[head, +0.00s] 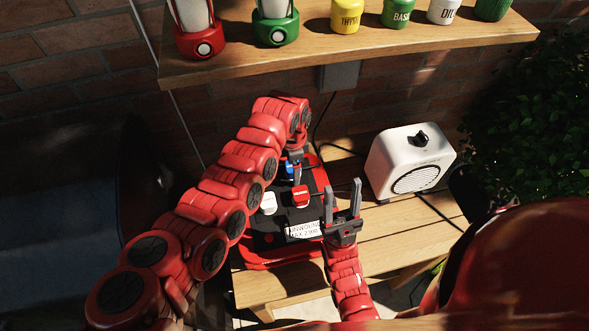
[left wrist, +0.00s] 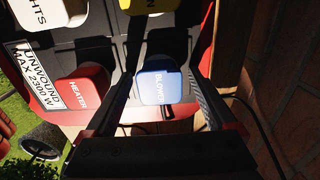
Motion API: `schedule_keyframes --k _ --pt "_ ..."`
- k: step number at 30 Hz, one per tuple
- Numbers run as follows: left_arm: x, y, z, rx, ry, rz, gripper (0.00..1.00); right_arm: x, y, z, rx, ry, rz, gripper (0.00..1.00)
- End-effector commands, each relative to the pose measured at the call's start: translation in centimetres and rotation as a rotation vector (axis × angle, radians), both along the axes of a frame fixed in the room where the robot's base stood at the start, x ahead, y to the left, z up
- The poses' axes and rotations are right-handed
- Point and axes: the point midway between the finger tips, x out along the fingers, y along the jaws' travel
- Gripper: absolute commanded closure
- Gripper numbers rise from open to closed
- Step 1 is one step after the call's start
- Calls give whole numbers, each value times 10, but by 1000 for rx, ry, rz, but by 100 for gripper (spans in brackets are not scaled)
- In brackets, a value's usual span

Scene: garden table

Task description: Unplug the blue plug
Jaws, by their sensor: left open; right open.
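The blue plug (left wrist: 156,86), labelled BLOWER, sits in the red and black socket unit (head: 259,240) on the table. In the left wrist view it lies between the two open fingers of my left gripper (left wrist: 162,88). In the head view a bit of the blue plug (head: 290,168) shows beneath my left gripper (head: 294,172), which is mostly hidden by its arm. My right gripper (head: 343,200) is open and empty, fingers pointing away, at the right edge of the unit.
A red HEATER plug (head: 300,196) and a white plug (head: 269,203) sit close by. A yellow plug (left wrist: 150,5) is beside the blue one. A white heater-like box (head: 410,160) stands right. A shelf (head: 350,50) with lanterns and jars hangs above.

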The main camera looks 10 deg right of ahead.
Motion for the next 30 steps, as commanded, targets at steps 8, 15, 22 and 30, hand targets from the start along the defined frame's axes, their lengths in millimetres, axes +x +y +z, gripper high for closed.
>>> schedule_keyframes --k 8,15,22,30 --pt "0 0 0 0 -1 0 10 0 0 -1 0 0 0 50" --pt "0 0 0 0 0 0 35 0 0 -1 0 0 0 50" --pt "0 0 0 0 0 0 77 0 0 -1 0 0 0 50" --pt "0 0 0 1 1 0 100 0 0 -1 0 0 0 50"
